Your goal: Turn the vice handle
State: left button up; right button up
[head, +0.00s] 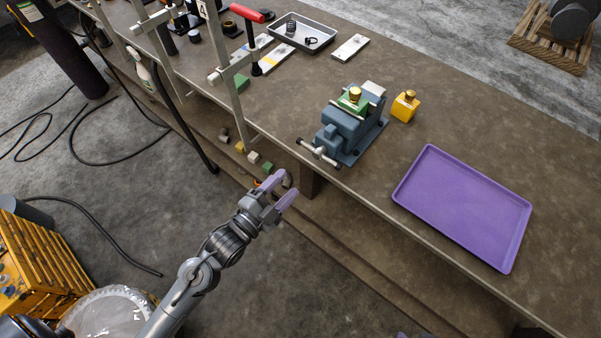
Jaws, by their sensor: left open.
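A blue bench vice (343,133) stands near the front edge of the brown workbench. Its handle (318,153), a metal bar with dark end knobs, sticks out at the front, tilted down to the right. A green part with a brass top (353,97) sits at the vice's jaws. My left gripper (286,187) has purple fingertips. It is open and empty, in front of the bench edge, below and left of the handle, and apart from it. My right gripper is not in view.
A purple tray (408,200) lies on the bench to the right. A yellow block with a brass top (404,106) stands beside the vice. A metal frame (233,95) rises at the left, near a grey tray (328,36). Small blocks (253,157) lie below the bench top.

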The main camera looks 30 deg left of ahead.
aim_at(320, 153)
pick_arm(q)
jog(key=f+x, duration=0.1)
jog(key=x, duration=1)
jog(key=shift+b, duration=0.4)
jog(key=shift+w+f, duration=0.1)
jog(key=shift+f, duration=0.05)
